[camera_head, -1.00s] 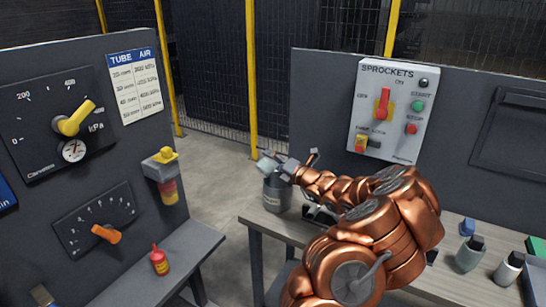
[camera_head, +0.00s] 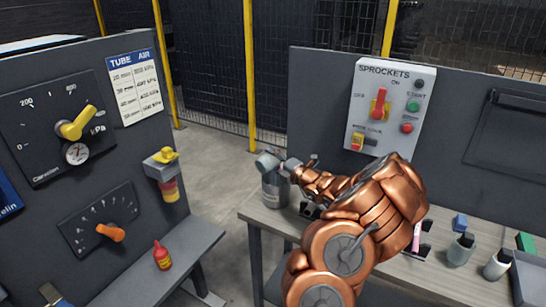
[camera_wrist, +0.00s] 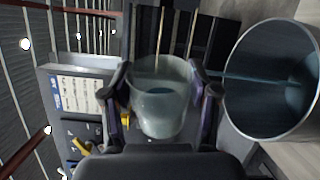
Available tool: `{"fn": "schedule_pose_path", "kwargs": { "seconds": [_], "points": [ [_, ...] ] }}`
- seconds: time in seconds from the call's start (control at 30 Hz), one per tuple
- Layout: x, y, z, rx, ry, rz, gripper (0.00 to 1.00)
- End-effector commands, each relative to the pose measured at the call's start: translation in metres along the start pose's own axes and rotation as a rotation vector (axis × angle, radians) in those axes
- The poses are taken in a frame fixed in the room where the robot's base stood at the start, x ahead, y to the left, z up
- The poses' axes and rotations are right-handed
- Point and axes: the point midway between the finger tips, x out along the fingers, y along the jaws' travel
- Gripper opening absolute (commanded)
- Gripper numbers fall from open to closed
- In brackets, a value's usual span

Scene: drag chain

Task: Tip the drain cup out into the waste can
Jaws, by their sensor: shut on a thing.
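The drain cup (camera_wrist: 160,118) is a pale translucent cup, held between the two fingers of my gripper (camera_wrist: 163,100) in the wrist view. A darker teal patch shows inside it. In the head view the cup (camera_head: 266,161) is small and tilted, just above the waste can (camera_head: 275,190). The waste can is a grey metal cylinder on the bench's left end. In the wrist view its round open mouth, with the rim (camera_wrist: 229,105), lies right beside the cup. A thin bluish streak runs across the can's mouth; I cannot tell whether it is liquid.
The sprockets control panel (camera_head: 391,108) stands behind my arm.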

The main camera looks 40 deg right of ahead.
Motion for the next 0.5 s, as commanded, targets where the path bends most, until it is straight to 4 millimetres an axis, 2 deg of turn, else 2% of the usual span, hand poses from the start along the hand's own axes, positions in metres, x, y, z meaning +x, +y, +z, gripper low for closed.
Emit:
{"fn": "schedule_pose_path", "kwargs": {
  "seconds": [0.5],
  "points": [
    [0.0000,0.0004,0.0021,0.064,0.000,0.000,0.20]
  ]
}}
